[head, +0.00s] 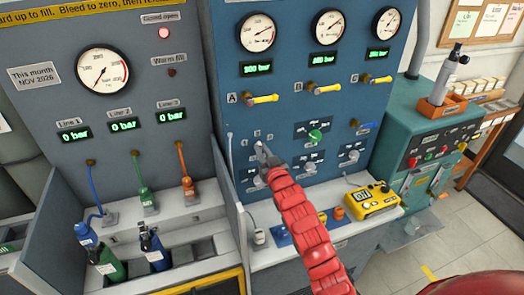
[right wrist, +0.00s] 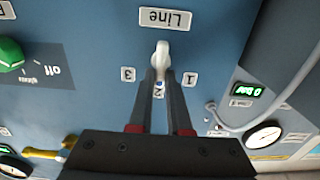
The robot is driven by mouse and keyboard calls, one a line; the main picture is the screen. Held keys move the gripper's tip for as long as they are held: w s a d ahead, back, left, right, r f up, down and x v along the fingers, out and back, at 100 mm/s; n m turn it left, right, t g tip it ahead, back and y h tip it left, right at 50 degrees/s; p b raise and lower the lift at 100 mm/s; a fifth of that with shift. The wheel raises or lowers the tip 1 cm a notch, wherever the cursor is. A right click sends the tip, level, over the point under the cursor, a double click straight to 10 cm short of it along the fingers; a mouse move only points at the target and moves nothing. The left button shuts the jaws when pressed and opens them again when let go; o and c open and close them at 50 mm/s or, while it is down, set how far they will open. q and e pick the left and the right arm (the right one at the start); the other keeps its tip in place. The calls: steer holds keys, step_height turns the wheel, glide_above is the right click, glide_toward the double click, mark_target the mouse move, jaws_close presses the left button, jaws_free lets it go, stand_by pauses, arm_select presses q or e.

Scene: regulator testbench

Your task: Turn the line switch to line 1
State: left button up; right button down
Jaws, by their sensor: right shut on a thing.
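The line switch is a small white knob (right wrist: 161,48) on the blue panel, with the upside-down Line plate (right wrist: 165,18) beside it in the right wrist view. Labels 1 (right wrist: 190,79), 2 (right wrist: 159,88) and 3 (right wrist: 128,74) surround it. The knob appears to lie along the direction of label 2. My right gripper (right wrist: 161,72) has its two fingers closed on the sides of the knob. In the head view my right gripper (head: 262,150) reaches the panel and mostly hides the knob. My left gripper is not in view.
A green knob (head: 315,136) sits right of the switch, and yellow valve handles (head: 262,99) are above. A grey hose (head: 231,165) hangs at the panel's left edge. A yellow meter (head: 371,200) stands on the shelf below.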

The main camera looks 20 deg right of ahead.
steer(key=shift+a+f+n+b, duration=0.2)
steer(key=shift+n+b, duration=0.85)
steer(key=shift+n, duration=0.95)
steer(key=shift+a+f+n+b, duration=0.1)
steer(key=shift+a+n+b, duration=0.15)
steer(key=shift+n+b, duration=1.3)
steer(key=shift+a+f+n+b, duration=0.15)
steer(key=shift+n+b, duration=0.4)
steer(key=shift+n, duration=1.9)
steer(key=c, duration=0.9)
jaws_free()
steer(key=shift+o, duration=0.2)
